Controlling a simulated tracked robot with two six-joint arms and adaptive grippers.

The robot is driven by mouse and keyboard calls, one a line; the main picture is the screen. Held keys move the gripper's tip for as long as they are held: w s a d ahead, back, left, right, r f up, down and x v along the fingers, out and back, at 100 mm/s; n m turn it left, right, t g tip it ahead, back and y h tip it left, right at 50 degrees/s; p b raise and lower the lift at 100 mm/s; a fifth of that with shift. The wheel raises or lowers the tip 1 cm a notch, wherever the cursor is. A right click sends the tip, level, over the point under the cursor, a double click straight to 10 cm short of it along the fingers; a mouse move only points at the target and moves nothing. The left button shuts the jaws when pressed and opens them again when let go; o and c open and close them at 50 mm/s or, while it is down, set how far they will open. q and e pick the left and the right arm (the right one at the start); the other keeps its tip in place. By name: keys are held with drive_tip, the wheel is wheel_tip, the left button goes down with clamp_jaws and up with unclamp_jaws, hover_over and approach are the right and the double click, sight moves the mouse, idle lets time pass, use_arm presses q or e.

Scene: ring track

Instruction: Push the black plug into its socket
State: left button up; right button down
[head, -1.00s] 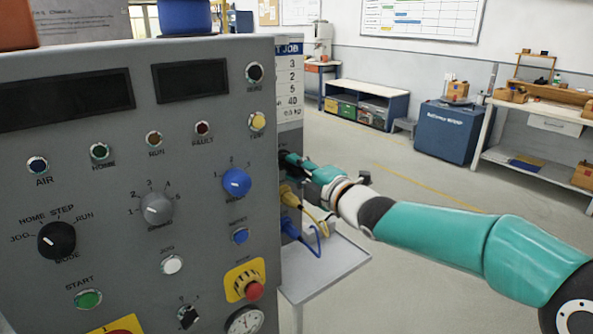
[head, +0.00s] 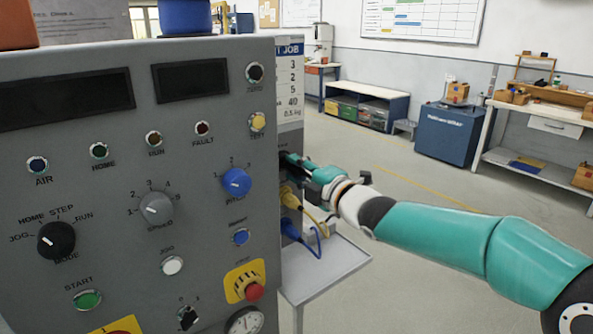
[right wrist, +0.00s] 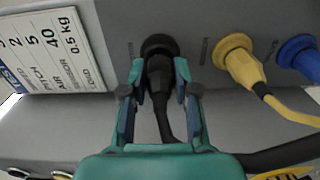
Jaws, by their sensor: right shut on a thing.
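The black plug (right wrist: 159,75) is between the two fingers of my right gripper (right wrist: 159,80) in the right wrist view, with its dark cable running back toward the palm. My right gripper also shows in the head view (head: 291,160), at the side of the grey machine, shut on the plug. The plug's front end meets the round black socket (right wrist: 158,44) and is in line with it; how deep it sits I cannot tell. In the head view the plug and socket are mostly hidden by the fingers. My left gripper is not in view.
A yellow plug (right wrist: 241,66) and a blue plug (right wrist: 304,58) sit in the same side panel, beside the black one, with cables hanging. A grey shelf (head: 325,272) juts out below them. The grey control panel (head: 120,220) fills the left. The floor beyond is open.

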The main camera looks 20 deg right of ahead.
drive_tip(key=shift+b, duration=0.4)
idle(0.8)
drive_tip(key=shift+w+a, duration=0.25)
drive_tip(key=shift+w, duration=0.35)
idle(0.4)
drive_tip(key=c, duration=0.8)
unclamp_jaws()
drive_tip(key=shift+s, duration=0.1)
drive_tip(key=v, duration=1.2)
